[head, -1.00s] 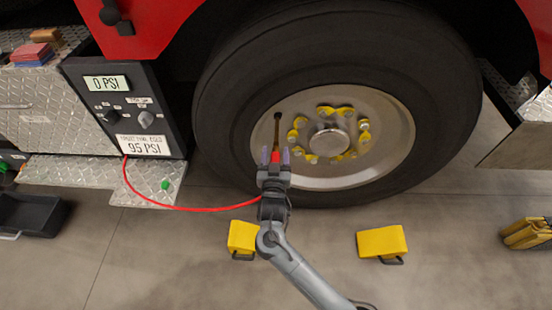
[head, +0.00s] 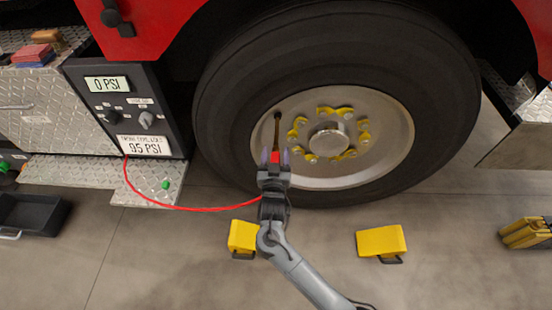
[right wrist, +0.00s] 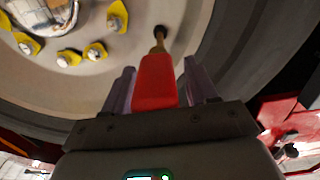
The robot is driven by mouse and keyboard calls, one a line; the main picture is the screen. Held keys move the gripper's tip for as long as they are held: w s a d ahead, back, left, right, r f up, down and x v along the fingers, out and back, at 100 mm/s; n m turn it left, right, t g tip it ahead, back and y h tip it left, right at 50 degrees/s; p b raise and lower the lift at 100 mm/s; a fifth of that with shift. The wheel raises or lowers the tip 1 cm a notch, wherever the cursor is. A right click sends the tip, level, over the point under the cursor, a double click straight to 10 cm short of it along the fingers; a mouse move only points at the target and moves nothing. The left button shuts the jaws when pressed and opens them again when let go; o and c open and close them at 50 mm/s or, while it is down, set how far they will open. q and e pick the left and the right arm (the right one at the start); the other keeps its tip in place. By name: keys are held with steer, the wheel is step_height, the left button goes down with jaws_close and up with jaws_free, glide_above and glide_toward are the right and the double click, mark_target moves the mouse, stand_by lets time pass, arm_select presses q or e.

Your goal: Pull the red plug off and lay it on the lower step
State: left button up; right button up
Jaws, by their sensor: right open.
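The red plug (head: 275,156) sits at the lower end of the brass valve stem (head: 277,122) on the wheel. In the right wrist view the red plug (right wrist: 156,82) lies between the two fingers, with the stem (right wrist: 159,40) running up from it. My right gripper (head: 275,155) is open around the plug, with a gap visible beside the right finger (right wrist: 160,88). The lower step (head: 150,185) is the diamond-plate ledge under the gauge panel, at the left. A small green cap (head: 165,184) lies on it. My left gripper is not in view.
The red hose (head: 190,208) loops from the gauge panel (head: 125,108) to near my right gripper. Yellow wheel chocks (head: 381,242) stand on the floor, one just left of my wrist (head: 242,237). A black tray (head: 28,214) is at the far left.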

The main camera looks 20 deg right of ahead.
steer(key=shift+p, duration=0.35)
stand_by(0.3)
jaws_close()
steer(key=shift+r, duration=0.1)
stand_by(0.4)
